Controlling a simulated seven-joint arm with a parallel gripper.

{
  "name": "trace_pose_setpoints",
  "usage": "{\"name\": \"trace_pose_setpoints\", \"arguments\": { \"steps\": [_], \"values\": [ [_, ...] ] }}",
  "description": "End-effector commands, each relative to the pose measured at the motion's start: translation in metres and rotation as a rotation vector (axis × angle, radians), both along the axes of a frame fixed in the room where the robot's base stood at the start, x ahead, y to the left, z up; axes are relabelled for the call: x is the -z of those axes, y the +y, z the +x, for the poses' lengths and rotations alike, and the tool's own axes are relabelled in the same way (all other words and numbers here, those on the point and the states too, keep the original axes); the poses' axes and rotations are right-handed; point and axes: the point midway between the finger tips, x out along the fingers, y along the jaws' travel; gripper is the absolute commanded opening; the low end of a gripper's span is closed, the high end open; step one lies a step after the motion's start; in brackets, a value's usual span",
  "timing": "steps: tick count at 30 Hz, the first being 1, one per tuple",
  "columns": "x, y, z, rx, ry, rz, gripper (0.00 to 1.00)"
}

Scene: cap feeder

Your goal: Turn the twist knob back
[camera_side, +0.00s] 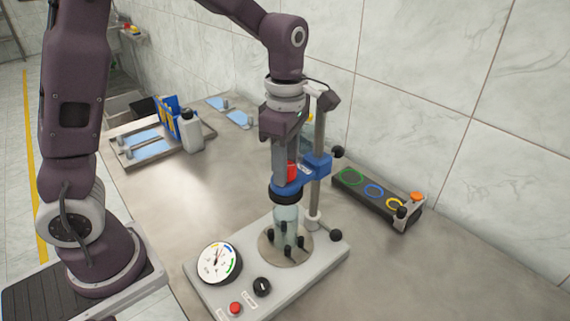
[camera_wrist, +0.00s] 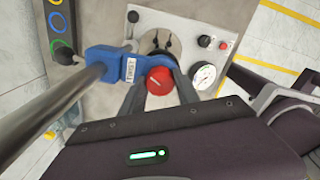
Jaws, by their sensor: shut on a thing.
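The twist knob (camera_wrist: 160,81) is red with a pale line across its top, which lies at a slant in the wrist view. It sits at the blue head (camera_side: 318,166), which carries a TWIST label (camera_wrist: 130,69) and is clamped on a vertical metal post (camera_side: 319,125). My gripper (camera_wrist: 159,88) reaches down from above and is shut on the red knob, one finger on each side. In the side view a finger hides much of the knob (camera_side: 292,172). Below the black collar (camera_side: 285,193) a clear bottle (camera_side: 286,214) stands upright among several black pegs.
The grey base plate (camera_side: 330,252) carries a dial gauge (camera_side: 219,262), a black knob (camera_side: 262,287) and a red button (camera_side: 235,308). A dark strip with coloured rings (camera_side: 375,196) lies right of the post. A tray (camera_side: 120,155) and a white bottle (camera_side: 191,132) stand far back left.

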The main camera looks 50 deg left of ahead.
Motion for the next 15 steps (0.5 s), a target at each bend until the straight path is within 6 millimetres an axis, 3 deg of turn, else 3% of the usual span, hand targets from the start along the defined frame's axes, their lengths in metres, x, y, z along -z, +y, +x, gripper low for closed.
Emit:
{"name": "trace_pose_setpoints", "arguments": {
  "steps": [5,6,8,15],
  "values": [
    [0.0001,0.0002,-0.0001,-0.004,0.000,0.000,0.00],
    [0.0001,0.0002,-0.0001,-0.003,0.000,0.000,0.43],
    [0.0001,0.0002,0.0000,-0.002,0.000,0.000,0.55],
    [0.0001,0.0001,0.0000,-0.001,0.000,0.000,0.55]
  ]
}}
